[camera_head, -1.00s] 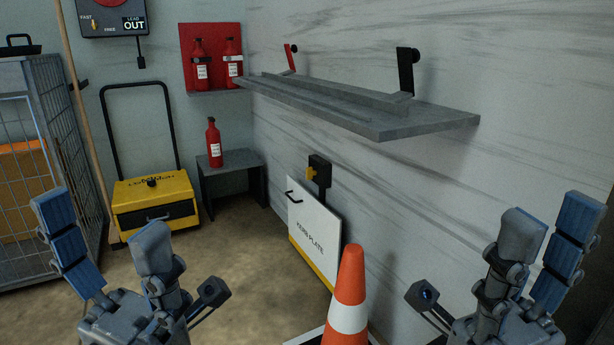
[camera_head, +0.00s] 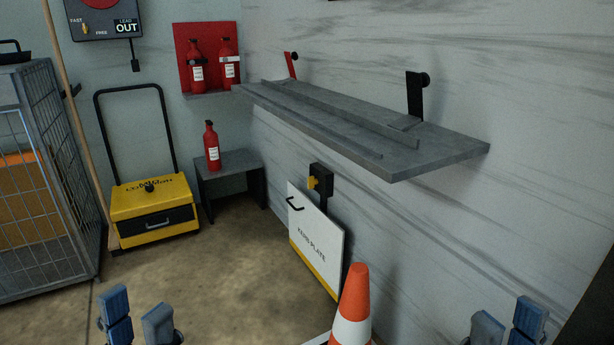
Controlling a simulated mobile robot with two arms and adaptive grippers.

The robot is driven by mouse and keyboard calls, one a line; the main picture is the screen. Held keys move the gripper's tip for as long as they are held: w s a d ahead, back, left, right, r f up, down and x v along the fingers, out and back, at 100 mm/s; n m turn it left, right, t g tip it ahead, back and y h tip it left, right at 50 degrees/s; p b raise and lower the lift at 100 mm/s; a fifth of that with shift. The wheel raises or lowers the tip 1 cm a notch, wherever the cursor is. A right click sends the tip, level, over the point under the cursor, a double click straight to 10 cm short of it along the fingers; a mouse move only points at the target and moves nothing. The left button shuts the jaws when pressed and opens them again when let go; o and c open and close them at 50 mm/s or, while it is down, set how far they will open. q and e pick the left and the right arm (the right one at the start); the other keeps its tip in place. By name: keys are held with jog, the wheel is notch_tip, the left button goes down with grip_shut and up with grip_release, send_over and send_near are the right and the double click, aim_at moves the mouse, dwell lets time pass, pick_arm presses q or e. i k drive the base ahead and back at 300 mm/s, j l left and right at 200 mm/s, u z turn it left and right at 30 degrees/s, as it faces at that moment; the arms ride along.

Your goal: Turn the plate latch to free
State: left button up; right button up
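The white plate (camera_head: 312,240) marked KERB PLATE, with a black handle and a yellow lower band, leans against the right wall. The latch, a black block (camera_head: 321,175) with a yellow knob (camera_head: 313,183), is at the plate's top edge; its exact turn position is too small to tell. My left gripper (camera_head: 138,318) is at the bottom left, its fingers apart and nothing seen between them. My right gripper (camera_head: 507,325) is at the bottom right, also with fingers apart. Both are well away from the plate and latch, and their lower parts are cut off.
An orange and white cone (camera_head: 357,292) stands before the plate's lower right part. A grey shelf (camera_head: 440,155) juts from the wall above. A yellow case (camera_head: 150,205), a small bench (camera_head: 235,165) with an extinguisher, and a wire cage (camera_head: 85,200) stand behind. Floor between is clear.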

aim_at(312, 182)
jog(key=i+j+z, duration=0.1)
jog(key=i+j, duration=0.25)
jog(key=i+j+z, duration=0.1)
jog(key=i+j, duration=0.2)
jog(key=j, duration=0.15)
jog(key=i+j+z, duration=0.15)
jog(key=i+j, duration=0.15)
jog(key=i+j+z, duration=0.1)
jog(key=i+j, duration=0.2)
jog(key=j, duration=0.3)
jog(key=i+j+z, duration=0.1)
jog(key=i+j, duration=0.15)
jog(key=j, duration=0.2)
jog(key=i+j+z, duration=0.1)
jog(key=i+j, duration=0.15)
jog(key=j, duration=0.25)
jog(key=i+j+z, duration=0.15)
jog(key=j, duration=0.4)
jog(key=i+j+z, duration=0.1)
jog(key=i+j, duration=0.2)
jog(key=j, duration=0.25)
